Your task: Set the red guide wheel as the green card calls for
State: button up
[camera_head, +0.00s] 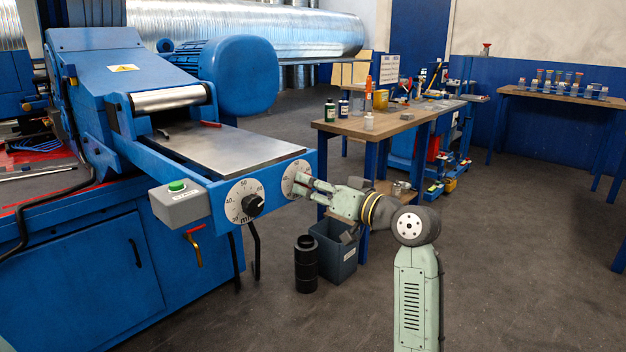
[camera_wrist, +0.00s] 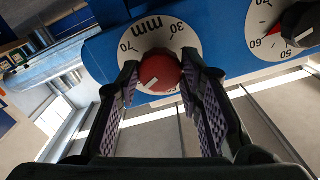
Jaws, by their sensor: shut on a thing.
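The red guide wheel (camera_wrist: 160,70) sits on a white dial plate (camera_wrist: 137,33) marked "mm"; 70 and 30 are legible, upside down in the wrist view. A pale pointer mark on the wheel faces lower left there. My gripper (camera_wrist: 160,66) is shut on the wheel, one dark padded finger on each side. In the head view my gripper (camera_head: 299,184) reaches the right dial (camera_head: 297,170) on the blue machine's front, and the fingers hide most of the wheel. I cannot make out a green card in either view.
A second dial with a black knob (camera_head: 253,204) is left of the gripper. A grey box with a green button (camera_head: 177,186) is further left. Below stand a black cylinder (camera_head: 307,263) and a dark bin (camera_head: 334,254). A wooden workbench (camera_head: 385,124) stands behind.

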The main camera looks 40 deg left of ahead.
jog(key=shift+m+p, duration=0.3)
jog(key=shift+m, duration=0.2)
jog(key=o, duration=1.2)
jog(key=shift+c, duration=0.2)
jog(key=shift+d, duration=0.1)
jog(key=s+d, duration=0.1)
jog(key=d, duration=1)
jog(key=shift+d, duration=0.4)
jog(key=shift+a, duration=0.1)
